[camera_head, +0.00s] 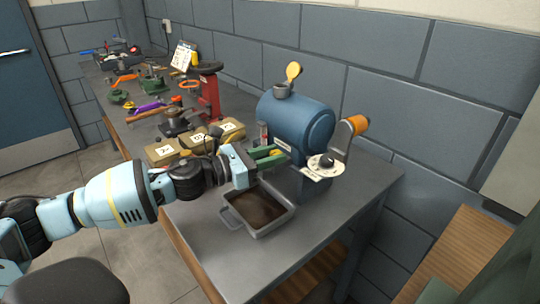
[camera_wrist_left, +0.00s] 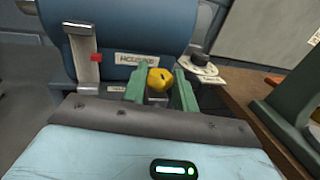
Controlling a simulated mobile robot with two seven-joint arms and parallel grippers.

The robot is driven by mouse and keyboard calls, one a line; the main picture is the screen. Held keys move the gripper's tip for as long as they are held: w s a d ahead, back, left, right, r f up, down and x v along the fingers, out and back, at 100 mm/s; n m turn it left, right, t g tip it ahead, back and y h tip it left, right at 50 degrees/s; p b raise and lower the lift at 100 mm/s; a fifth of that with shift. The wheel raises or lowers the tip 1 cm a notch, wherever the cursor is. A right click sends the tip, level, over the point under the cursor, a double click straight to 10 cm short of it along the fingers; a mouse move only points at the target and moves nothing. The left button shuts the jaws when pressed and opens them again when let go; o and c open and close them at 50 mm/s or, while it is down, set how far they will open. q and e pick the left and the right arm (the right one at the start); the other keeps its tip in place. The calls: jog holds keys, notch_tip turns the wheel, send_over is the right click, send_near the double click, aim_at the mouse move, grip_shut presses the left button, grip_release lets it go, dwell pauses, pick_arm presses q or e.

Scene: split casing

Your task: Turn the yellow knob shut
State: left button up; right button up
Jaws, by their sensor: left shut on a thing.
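The blue drum-shaped casing (camera_head: 297,119) stands on a grey bench and fills the top of the left wrist view (camera_wrist_left: 120,30). The yellow knob (camera_wrist_left: 160,79) sits low on its front, beside a white label (camera_wrist_left: 135,59). My left gripper (camera_wrist_left: 160,88) has its green fingers on either side of the knob and is shut on it. In the head view the left gripper (camera_head: 270,156) reaches the casing's front from the left, and its fingers mostly cover the knob. The knob's turn angle cannot be told. My right gripper is not in view.
A grey tray (camera_head: 272,229) with dark contents stands below my left gripper. A black knob on a white dial (camera_head: 326,168) and an orange-handled crank (camera_head: 357,124) are on the casing's right. Boxes, a red stand (camera_head: 210,97) and several tools crowd the bench behind.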

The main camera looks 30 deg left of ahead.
pick_arm(q)
jog(key=o, duration=1)
jog(key=shift+c, duration=0.2)
jog(key=b+v, duration=0.3)
jog(key=v, duration=0.4)
jog(key=shift+s, duration=0.25)
jog(key=shift+a, duration=0.2)
